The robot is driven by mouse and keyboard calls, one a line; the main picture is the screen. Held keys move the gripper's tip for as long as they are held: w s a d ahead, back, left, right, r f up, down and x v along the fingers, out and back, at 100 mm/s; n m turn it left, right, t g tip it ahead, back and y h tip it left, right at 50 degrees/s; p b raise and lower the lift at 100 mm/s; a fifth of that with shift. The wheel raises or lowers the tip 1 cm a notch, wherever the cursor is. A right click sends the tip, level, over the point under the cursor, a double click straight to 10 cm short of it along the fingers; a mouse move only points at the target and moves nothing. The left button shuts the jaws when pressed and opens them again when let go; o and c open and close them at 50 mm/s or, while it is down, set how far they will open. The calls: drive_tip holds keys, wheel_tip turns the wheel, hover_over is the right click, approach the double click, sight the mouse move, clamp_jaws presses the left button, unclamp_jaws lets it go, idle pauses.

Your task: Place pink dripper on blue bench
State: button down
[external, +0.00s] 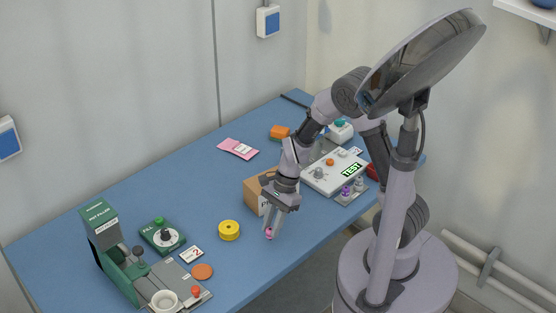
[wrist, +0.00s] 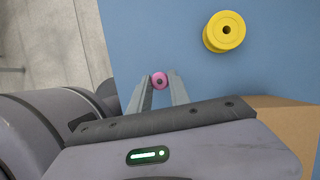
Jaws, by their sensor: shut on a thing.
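The pink dripper (wrist: 159,81) is a small round pink piece with a dark centre, held between my fingertips in the wrist view. It also shows at the tips of my fingers in the external view (external: 269,235). My gripper (external: 270,228) is shut on it, fingers pointing down, over the front edge area of the blue bench (external: 190,179). Whether the dripper touches the bench top or hangs just above it, I cannot tell.
A yellow spool (external: 229,230) stands left of my gripper, and a cardboard box (external: 254,194) is just behind it. A green press (external: 118,252), a green dial box (external: 162,237) and an orange disc (external: 202,271) are further left. A white test box (external: 335,172) is at right.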

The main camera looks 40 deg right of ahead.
wheel_tip(320, 180, down, 2)
drive_tip(key=shift+f, duration=0.2)
drive_tip(key=c, duration=1.2)
unclamp_jaws()
drive_tip(key=shift+r, duration=0.1)
